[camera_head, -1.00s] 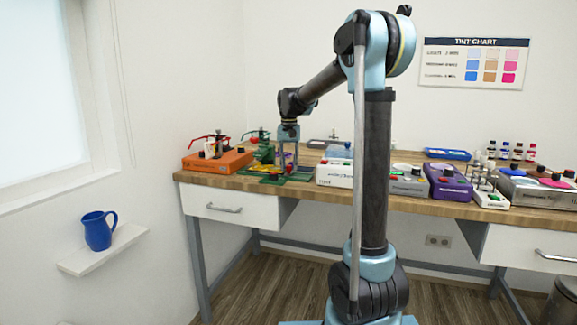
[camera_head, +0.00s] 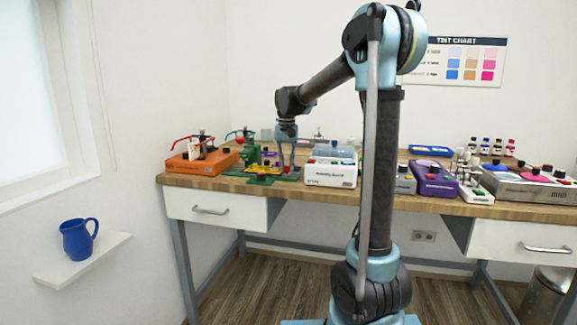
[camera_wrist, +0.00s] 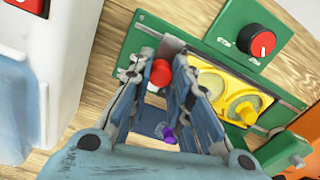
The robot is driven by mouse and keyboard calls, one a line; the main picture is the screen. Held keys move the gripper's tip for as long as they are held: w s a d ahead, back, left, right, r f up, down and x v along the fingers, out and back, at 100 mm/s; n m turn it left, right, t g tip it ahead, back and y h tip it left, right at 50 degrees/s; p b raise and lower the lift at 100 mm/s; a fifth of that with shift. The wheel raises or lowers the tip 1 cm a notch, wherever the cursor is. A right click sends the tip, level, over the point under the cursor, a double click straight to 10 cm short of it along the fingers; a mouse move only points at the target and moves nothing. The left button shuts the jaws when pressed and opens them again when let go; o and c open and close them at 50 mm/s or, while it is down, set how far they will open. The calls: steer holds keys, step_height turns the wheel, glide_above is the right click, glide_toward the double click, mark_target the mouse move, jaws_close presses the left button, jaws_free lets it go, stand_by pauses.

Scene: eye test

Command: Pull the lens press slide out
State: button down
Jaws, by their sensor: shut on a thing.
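The lens press is a green device (camera_wrist: 228,33) that fills the upper right of the wrist view. Its yellow slide (camera_wrist: 232,82), with round recesses, lies in a dark track. In the head view the green press (camera_head: 262,179) is near the bench's left end, partly behind my gripper (camera_head: 285,167). In the wrist view my gripper (camera_wrist: 160,62) is shut on a red knob (camera_wrist: 161,73) at the track's left end. The fingers hide the joint between knob and slide. A red dial (camera_wrist: 263,44) sits on the green panel beside the track.
An orange device (camera_head: 203,163) stands left of the press. A white box (camera_head: 330,173) stands close on its right. A purple device (camera_head: 436,180) and several bottles stand further right. Bare wood (camera_wrist: 75,120) shows beside the press in the wrist view.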

steer(key=shift+w, duration=0.1)
steer(key=c, duration=1.7)
jaws_free()
step_height(320, 180, up, 12)
steer(key=shift+d, duration=0.1)
